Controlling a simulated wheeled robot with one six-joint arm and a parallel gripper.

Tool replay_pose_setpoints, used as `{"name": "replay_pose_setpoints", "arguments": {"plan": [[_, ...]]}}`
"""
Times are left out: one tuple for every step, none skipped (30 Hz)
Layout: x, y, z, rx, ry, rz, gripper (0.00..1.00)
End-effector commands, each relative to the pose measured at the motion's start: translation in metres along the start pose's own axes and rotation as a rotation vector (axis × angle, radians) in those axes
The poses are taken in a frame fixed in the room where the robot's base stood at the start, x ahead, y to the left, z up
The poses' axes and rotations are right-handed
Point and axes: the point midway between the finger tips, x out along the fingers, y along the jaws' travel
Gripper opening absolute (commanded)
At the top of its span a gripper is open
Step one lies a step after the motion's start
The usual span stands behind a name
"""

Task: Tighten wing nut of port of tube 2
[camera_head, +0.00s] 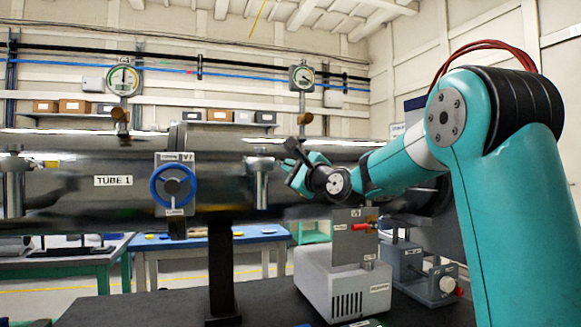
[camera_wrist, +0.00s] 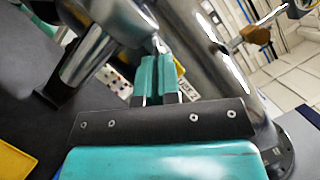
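Tube 2 (camera_wrist: 205,62) is a shiny metal tube slanting across the wrist view, with its "TUBE 2" label (camera_wrist: 184,84) partly behind my fingers. A metal port stub (camera_wrist: 88,52) shows at the upper left of that view. My gripper (camera_wrist: 158,60) has its two teal fingers close together with a narrow gap. A small bright metal piece (camera_wrist: 159,44) is at the fingertips; I cannot tell whether it is the wing nut or whether they grip it. In the head view my gripper (camera_head: 295,163) is at the tube line, right of a metal port (camera_head: 261,182).
Tube 1 (camera_head: 75,190) and a blue handwheel valve (camera_head: 174,187) are on the left. Gauges (camera_head: 123,80) (camera_head: 302,77) stand above the tubes. A grey pump unit (camera_head: 343,285) with a red-handled box (camera_head: 352,235) stands below my arm. A yellow item (camera_wrist: 14,160) lies at lower left.

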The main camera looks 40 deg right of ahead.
Motion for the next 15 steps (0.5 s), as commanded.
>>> {"name": "replay_pose_setpoints", "arguments": {"plan": [[-0.0003,0.0013,-0.0011,0.013,0.003,-0.002,0.00],[-0.0003,0.0013,-0.0011,0.019,0.003,-0.005,0.00],[-0.0003,0.0014,-0.0011,0.025,0.003,-0.008,0.00],[-0.0003,0.0014,-0.0011,0.029,0.003,-0.010,0.00],[-0.0003,0.0015,-0.0012,0.032,0.003,-0.011,0.00],[-0.0003,0.0017,-0.0012,0.036,0.003,-0.012,0.00],[-0.0004,0.0018,-0.0013,0.038,0.004,-0.013,0.00],[-0.0004,0.0019,-0.0013,0.039,0.004,-0.014,0.00],[-0.0004,0.0019,-0.0014,0.041,0.004,-0.014,0.00],[-0.0004,0.0019,-0.0014,0.041,0.004,-0.014,0.00],[-0.0004,0.0020,-0.0014,0.041,0.004,-0.014,0.00],[-0.0004,0.0020,-0.0015,0.041,0.004,-0.014,0.00],[-0.0004,0.0020,-0.0015,0.041,0.004,-0.014,0.00],[-0.0004,0.0020,-0.0015,0.041,0.004,-0.014,0.00],[-0.0004,0.0020,-0.0015,0.041,0.004,-0.014,0.00]]}}
